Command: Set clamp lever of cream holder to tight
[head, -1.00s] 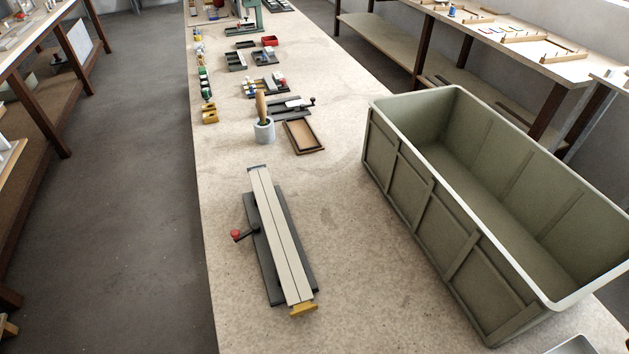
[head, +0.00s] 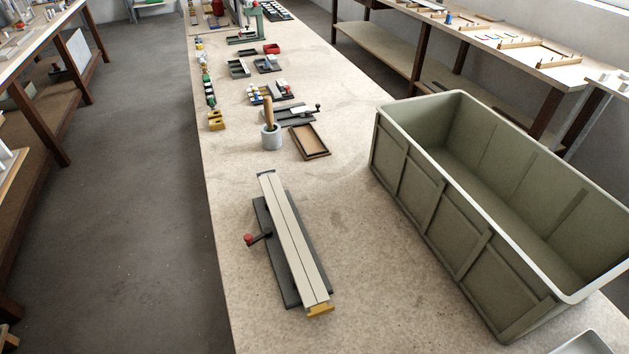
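The cream holder (head: 293,237) lies lengthwise on the near part of the bench in the head view. It is a long cream profile with a dark line along it, on a dark grey base plate (head: 264,226). A yellow-orange piece (head: 320,310) sits at its near end. The clamp lever (head: 258,239) sticks out from the left side of the base, a dark arm with a red knob (head: 248,239) at its outer end, pointing left. Neither of my grippers is in view.
A large olive-green bin (head: 440,235) stands to the right of the holder. Behind the holder are a grey pot with a wooden handle (head: 271,135) and a shallow brown tray (head: 310,141). Further back are several small trays. The bench left edge is close to the lever.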

